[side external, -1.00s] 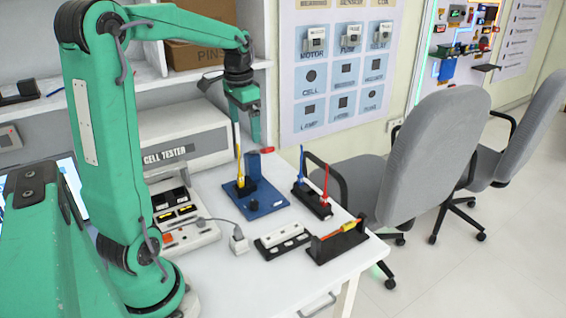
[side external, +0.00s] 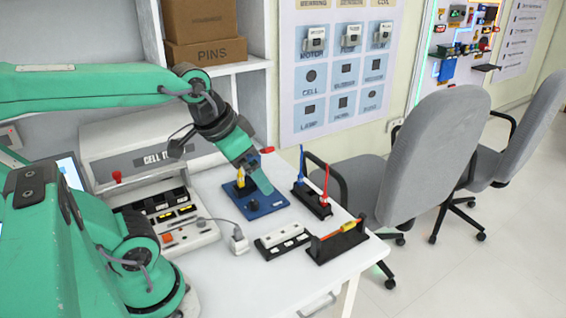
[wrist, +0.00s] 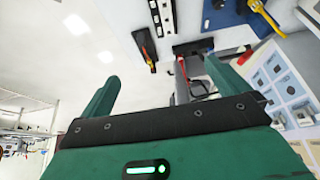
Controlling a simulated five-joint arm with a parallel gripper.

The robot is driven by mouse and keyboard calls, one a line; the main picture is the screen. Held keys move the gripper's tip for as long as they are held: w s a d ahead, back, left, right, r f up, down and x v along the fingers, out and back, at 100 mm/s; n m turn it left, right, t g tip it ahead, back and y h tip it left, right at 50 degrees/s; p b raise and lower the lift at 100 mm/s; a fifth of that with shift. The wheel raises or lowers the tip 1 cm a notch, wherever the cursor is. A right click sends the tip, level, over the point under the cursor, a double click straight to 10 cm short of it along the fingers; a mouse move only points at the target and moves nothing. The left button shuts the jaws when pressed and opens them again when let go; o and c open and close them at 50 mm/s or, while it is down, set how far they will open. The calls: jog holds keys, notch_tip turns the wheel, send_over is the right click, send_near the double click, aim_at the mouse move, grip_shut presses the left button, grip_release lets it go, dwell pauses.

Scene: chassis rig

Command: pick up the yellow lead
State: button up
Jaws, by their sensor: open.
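The yellow lead (side external: 243,176) stands upright in a black socket on the blue board (side external: 266,207). Its upper part is hidden behind my gripper in the side view. It also shows in the wrist view (wrist: 262,14), at the top right edge, outside the space between my fingers. My gripper (side external: 266,188) is tilted, with its fingers down and to the right, in front of the lead and over the blue board as the side view shows it. In the wrist view my gripper (wrist: 162,72) has its two green fingers wide apart with nothing held between them.
Right of the blue board a black stand holds a blue lead (side external: 302,165) and a red lead (side external: 325,184). In front are a white power strip (side external: 282,241) and a black rack (side external: 325,250) with a yellow-and-red item. The cell tester (side external: 160,150) stands behind left.

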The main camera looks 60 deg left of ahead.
jog(key=shift+s+d+f, duration=0.4)
jog(key=shift+s+d, duration=0.25)
jog(key=c, duration=1.3)
